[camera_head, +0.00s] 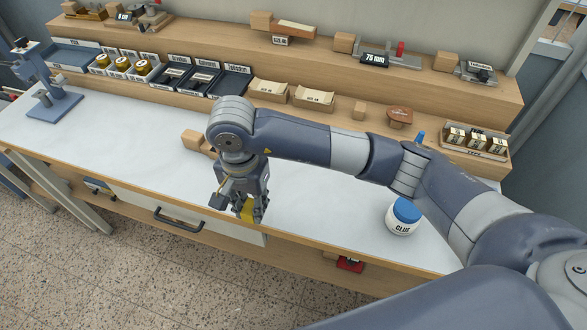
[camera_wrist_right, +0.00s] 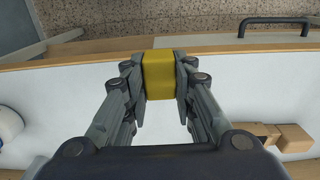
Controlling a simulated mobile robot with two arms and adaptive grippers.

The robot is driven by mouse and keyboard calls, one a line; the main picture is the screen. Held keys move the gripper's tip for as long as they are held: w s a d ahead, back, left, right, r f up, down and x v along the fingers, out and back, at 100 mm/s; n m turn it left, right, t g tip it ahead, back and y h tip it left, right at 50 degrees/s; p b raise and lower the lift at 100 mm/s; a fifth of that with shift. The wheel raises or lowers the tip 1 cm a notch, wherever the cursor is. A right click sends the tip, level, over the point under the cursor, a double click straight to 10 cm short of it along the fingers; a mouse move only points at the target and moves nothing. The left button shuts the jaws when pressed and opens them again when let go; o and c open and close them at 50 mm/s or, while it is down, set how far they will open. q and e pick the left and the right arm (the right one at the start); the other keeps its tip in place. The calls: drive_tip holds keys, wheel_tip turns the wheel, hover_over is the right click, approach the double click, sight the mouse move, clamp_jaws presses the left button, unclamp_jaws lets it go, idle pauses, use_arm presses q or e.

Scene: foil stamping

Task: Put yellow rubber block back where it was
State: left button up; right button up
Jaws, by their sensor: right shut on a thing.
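The yellow rubber block (camera_wrist_right: 159,75) is between the fingers of my right gripper (camera_wrist_right: 160,78) in the right wrist view, with both fingers against its sides. In the head view the block (camera_head: 247,208) shows at the fingertips of my right gripper (camera_head: 249,212), near the front edge of the white worktop. I cannot tell whether the block touches the worktop or is above it. My left gripper is not in either view.
A glue jar (camera_head: 403,217) with a blue lid stands right of the gripper. Wooden blocks (camera_head: 194,140) lie behind it, also seen in the right wrist view (camera_wrist_right: 292,138). Shelves (camera_head: 200,43) with trays line the back.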

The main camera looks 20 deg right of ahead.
sight(298, 185)
drive_tip(key=w+d+p, duration=0.1)
drive_tip(key=d, duration=0.1)
drive_tip(key=w+d+p, duration=0.1)
drive_tip(key=d, duration=0.2)
drive_tip(key=w+d+p, duration=0.1)
drive_tip(key=w+d, duration=0.1)
drive_tip(key=d, duration=0.1)
drive_tip(key=w+d, duration=0.1)
drive_tip(key=w+d+p, duration=0.1)
drive_tip(key=shift+d+f, duration=0.4)
drive_tip(key=shift+w+d+f+p, duration=0.1)
drive_tip(key=shift+w+d+p, duration=0.15)
drive_tip(key=shift+d, duration=0.25)
drive_tip(key=shift+w+d+p, duration=0.1)
drive_tip(key=shift+w+d, duration=0.25)
drive_tip(key=shift+d, duration=0.1)
wheel_tip(298, 185, down, 3)
drive_tip(key=shift+w+d+f+p, duration=0.1)
drive_tip(key=shift+w+d+p, duration=0.05)
drive_tip(key=shift+p, duration=0.7)
drive_tip(key=shift+f, duration=0.45)
drive_tip(key=o, duration=1)
drive_tip(key=shift+c, duration=0.2)
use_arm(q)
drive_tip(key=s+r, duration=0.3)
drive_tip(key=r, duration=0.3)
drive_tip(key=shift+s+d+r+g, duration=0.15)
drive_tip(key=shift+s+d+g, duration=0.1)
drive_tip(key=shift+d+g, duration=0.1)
